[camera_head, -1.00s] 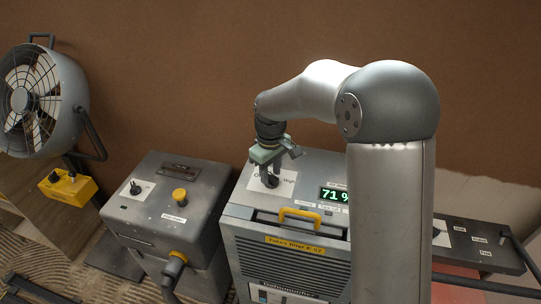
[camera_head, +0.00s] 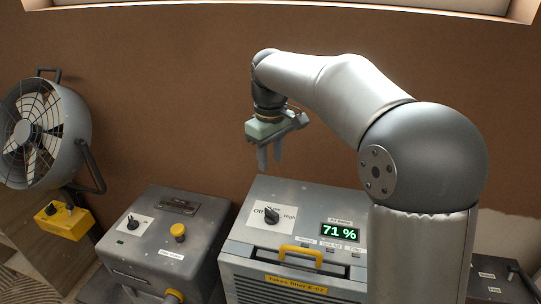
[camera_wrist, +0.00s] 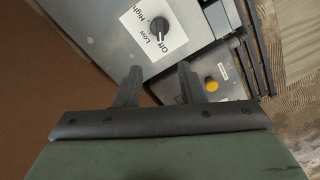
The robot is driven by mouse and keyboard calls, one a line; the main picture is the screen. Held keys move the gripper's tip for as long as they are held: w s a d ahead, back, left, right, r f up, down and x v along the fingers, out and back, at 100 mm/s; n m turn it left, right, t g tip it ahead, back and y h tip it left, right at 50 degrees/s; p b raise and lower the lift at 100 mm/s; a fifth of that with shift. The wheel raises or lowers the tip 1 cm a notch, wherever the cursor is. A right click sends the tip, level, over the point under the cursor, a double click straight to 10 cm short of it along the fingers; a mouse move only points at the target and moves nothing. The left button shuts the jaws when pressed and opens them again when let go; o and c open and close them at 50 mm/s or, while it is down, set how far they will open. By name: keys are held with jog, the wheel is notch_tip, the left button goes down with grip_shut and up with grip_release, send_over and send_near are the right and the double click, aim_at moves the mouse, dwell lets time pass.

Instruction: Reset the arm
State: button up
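My gripper (camera_head: 270,158) hangs in the air above the grey dehumidifier (camera_head: 300,190), near the wall. Its two fingers are apart with nothing between them; the wrist view also shows the parted fingertips (camera_wrist: 158,80). Below it, a black rotary knob (camera_head: 271,215) sits on a white label marked Off, Low and High. The knob also shows in the wrist view (camera_wrist: 159,27), clear of the fingers. The dehumidifier's display (camera_head: 340,232) reads 71 %.
A grey control box (camera_head: 150,240) with a yellow button (camera_head: 178,231) and a small switch stands left of the dehumidifier. A drum fan (camera_head: 35,135) and a yellow box (camera_head: 63,221) are at far left. The air around my gripper is free.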

dwell(0.3)
jog(key=s+d+f+m, duration=0.3)
jog(key=s+d+f, duration=0.1)
jog(key=s, duration=0.5)
jog(key=s+d+f+m, duration=0.3)
jog(key=s+d, duration=0.3)
jog(key=s, duration=0.3)
jog(key=s+d+f+m, duration=0.3)
jog(key=s+d+f, duration=0.1)
jog(key=s, duration=0.5)
jog(key=shift+d+f, duration=0.4)
jog(key=shift+f, duration=0.35)
jog(key=shift+s, duration=0.1)
